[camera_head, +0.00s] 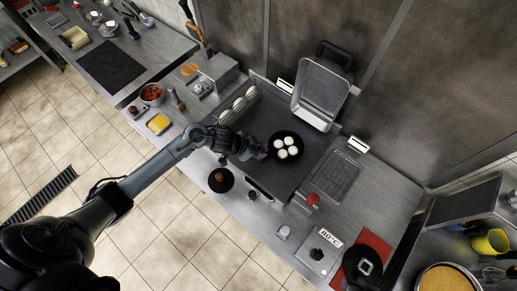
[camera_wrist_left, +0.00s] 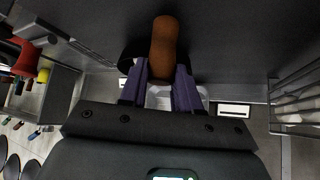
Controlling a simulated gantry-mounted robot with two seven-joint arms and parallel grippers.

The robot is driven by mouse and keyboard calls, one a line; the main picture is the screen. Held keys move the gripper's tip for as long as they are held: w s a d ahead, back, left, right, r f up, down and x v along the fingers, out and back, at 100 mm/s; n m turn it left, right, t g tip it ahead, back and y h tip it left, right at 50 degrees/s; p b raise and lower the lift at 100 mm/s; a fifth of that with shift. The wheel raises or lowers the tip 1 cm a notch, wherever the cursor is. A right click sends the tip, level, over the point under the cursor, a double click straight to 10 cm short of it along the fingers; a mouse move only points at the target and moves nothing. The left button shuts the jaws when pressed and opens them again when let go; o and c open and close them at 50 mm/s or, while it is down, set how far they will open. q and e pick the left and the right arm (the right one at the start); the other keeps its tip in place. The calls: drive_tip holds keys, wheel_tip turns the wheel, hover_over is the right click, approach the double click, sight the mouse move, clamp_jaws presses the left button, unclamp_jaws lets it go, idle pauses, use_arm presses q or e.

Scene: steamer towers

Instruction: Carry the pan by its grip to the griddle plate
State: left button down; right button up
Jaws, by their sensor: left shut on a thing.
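The pan (camera_head: 299,147) is black and round and holds several white round pieces. In the head view it is over the dark griddle plate (camera_head: 268,112); I cannot tell whether it touches the plate. My left gripper (camera_head: 259,152) is at the pan's left side, shut on its grip. In the left wrist view the brown grip (camera_wrist_left: 163,45) stands between the two purple fingers of my left gripper (camera_wrist_left: 160,88). A dark part of the pan shows behind the grip, and the rest is hidden. My right gripper is not in view.
An upright grey lid or tray (camera_head: 322,90) stands behind the plate. A small dark dish (camera_head: 221,180) is on the counter in front. A red-topped item (camera_head: 313,199) and a wire rack (camera_head: 336,176) are to the right. A yellow tray (camera_head: 159,124) is left.

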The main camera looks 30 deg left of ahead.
use_arm(q)
drive_tip(key=shift+w+f, duration=0.1)
drive_tip(key=shift+f, duration=0.2)
idle(0.4)
drive_tip(key=c, duration=0.7)
unclamp_jaws()
drive_tip(key=shift+f, duration=0.2)
drive_tip(key=shift+r, duration=0.2)
drive_tip(key=v, duration=1)
drive_tip(key=shift+s+a+r, duration=0.15)
drive_tip(key=shift+s+a, duration=0.05)
drive_tip(key=shift+s, duration=0.15)
